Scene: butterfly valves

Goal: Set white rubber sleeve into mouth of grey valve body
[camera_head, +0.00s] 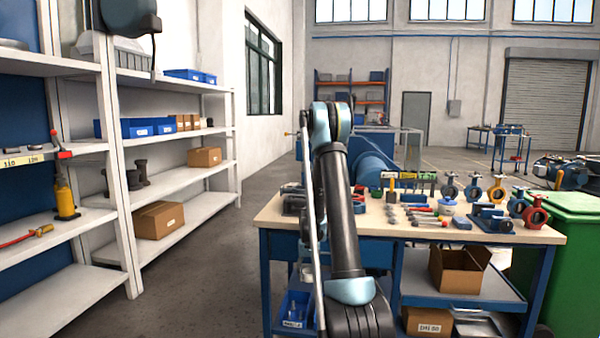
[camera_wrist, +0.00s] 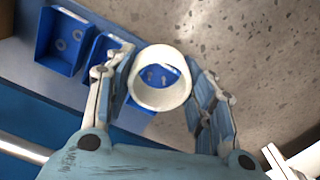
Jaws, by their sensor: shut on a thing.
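The white rubber sleeve (camera_wrist: 160,78) is a round ring in the middle of the wrist view, with its opening facing the camera. My gripper (camera_wrist: 162,88) has one blue-padded finger on each side of the sleeve and is shut on it. Blue bins show below the sleeve and through its opening. In the head view my arm stands in front of the workbench, and the gripper cannot be made out. Several valve bodies stand along the right of the workbench, blue-grey, orange, blue and red. I cannot tell for sure which is the grey valve body.
The workbench (camera_head: 400,236) carries tools and small parts. An open cardboard box (camera_head: 460,273) sits on its lower shelf. A green bin (camera_head: 575,250) stands at the right, and white shelves (camera_head: 185,178) at the left. Blue bins (camera_wrist: 66,40) lie below my gripper beside bare floor.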

